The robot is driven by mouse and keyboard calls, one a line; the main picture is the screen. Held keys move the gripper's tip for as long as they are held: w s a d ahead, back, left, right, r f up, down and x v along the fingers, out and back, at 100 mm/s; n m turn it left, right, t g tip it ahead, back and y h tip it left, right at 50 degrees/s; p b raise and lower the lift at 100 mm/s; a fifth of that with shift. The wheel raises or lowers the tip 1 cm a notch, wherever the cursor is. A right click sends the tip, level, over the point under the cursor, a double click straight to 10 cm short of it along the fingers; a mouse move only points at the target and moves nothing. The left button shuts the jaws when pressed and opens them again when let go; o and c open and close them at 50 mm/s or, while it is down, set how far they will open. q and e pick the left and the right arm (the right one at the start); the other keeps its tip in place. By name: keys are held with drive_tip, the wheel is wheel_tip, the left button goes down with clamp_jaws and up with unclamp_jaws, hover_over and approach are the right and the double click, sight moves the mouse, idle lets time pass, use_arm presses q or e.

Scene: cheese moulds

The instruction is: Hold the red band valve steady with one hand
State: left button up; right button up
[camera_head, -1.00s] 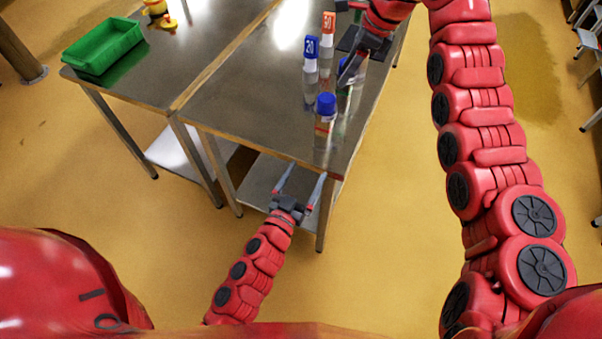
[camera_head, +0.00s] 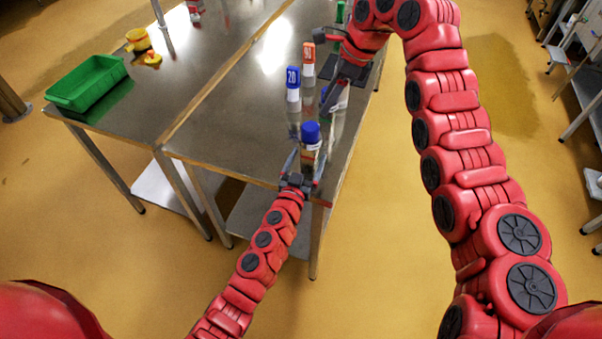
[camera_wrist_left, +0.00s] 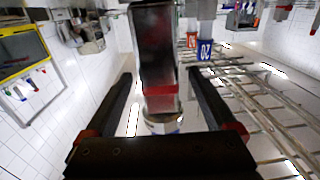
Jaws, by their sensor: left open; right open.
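A blue-capped bottle-like item (camera_head: 311,134) stands at the near edge of the steel table in the head view. In the left wrist view, a grey, shiny body with a red band (camera_wrist_left: 160,90) stands between my fingers; I take it to be this same item. My left gripper (camera_head: 307,157) is open, its fingers reaching to either side of it; in the wrist view gaps show on both sides (camera_wrist_left: 160,76). My right gripper (camera_head: 336,98) is open farther back over the table, beside another container it partly hides. I cannot tell if it touches that container.
A blue-capped container marked 20 (camera_head: 293,84) and an orange-capped one (camera_head: 308,60) stand just behind. A green bin (camera_head: 86,84) and yellow pieces (camera_head: 140,42) are on the left table. The steel tabletop (camera_head: 225,115) left of the containers is clear.

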use_arm(q)
drive_tip(key=shift+x, duration=1.1)
